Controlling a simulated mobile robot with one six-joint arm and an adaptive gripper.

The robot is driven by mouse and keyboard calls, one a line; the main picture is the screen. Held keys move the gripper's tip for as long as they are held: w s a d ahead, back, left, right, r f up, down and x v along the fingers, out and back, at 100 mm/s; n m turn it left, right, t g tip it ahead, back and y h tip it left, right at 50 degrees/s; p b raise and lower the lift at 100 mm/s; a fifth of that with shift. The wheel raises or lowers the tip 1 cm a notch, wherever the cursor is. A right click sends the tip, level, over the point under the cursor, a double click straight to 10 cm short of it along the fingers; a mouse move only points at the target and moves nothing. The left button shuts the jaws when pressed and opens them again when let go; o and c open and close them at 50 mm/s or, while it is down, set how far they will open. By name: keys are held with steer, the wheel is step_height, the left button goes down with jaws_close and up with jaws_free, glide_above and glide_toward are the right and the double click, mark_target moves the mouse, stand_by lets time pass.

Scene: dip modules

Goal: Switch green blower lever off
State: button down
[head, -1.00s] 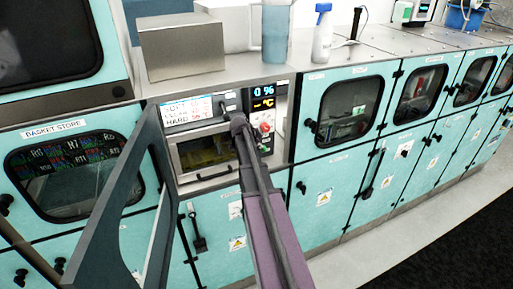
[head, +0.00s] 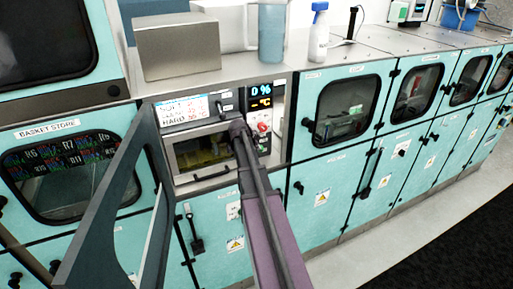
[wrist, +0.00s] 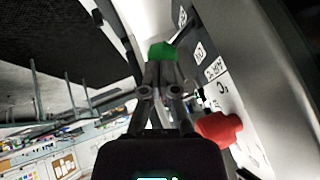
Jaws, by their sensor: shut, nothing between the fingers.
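The green lever (wrist: 162,48) shows in the wrist view as a green cap at the tips of my gripper. My gripper (wrist: 161,66) is shut, with its fingers together and nothing between them. The tips appear to touch or nearly touch the green cap; the exact contact cannot be told. The lever's lower part is hidden behind the fingers. In the head view my gripper is at the control panel (head: 259,98), largely hidden by my own arm, and the green lever cannot be made out there.
A red knob (wrist: 218,127) sits on the grey panel right of my gripper; it also shows in the head view (head: 262,127). A dark open door frame (head: 113,215) stands left of my arm. A grey box (head: 178,47) and bottle (head: 318,32) stand on the counter above.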

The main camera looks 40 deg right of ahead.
steer(key=shift+s+a+f+t+b, duration=0.2)
steer(key=shift+f+t+b, duration=0.15)
steer(key=shift+t+b, duration=0.15)
stand_by(0.4)
